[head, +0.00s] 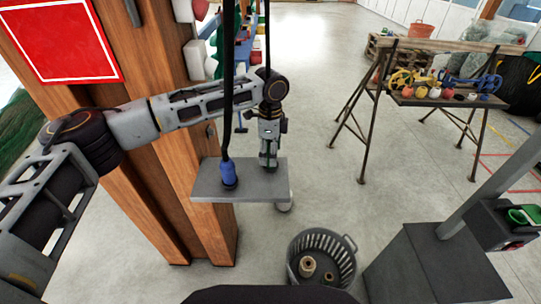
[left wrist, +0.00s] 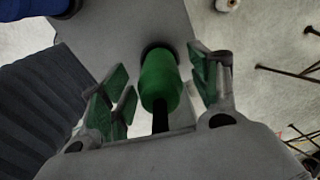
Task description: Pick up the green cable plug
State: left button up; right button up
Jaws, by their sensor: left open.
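The green cable plug (left wrist: 160,82) stands on a grey plate (left wrist: 115,35), its black cable running toward the camera in the left wrist view. My left gripper (left wrist: 158,76) is open, with its green-padded fingers on either side of the plug and a visible gap at each side. In the head view my left gripper (head: 268,154) points down over the right part of the plate (head: 207,184), and its fingers largely hide the green plug. My right gripper is not in view.
A blue plug (head: 229,173) with a thick black cable stands on the same plate, left of my gripper. The plate adjoins a wooden post (head: 160,180). A grey basket (head: 343,262) sits on the floor. A trestle table (head: 445,100) stands at the right.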

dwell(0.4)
pick_arm(q)
grip_shut()
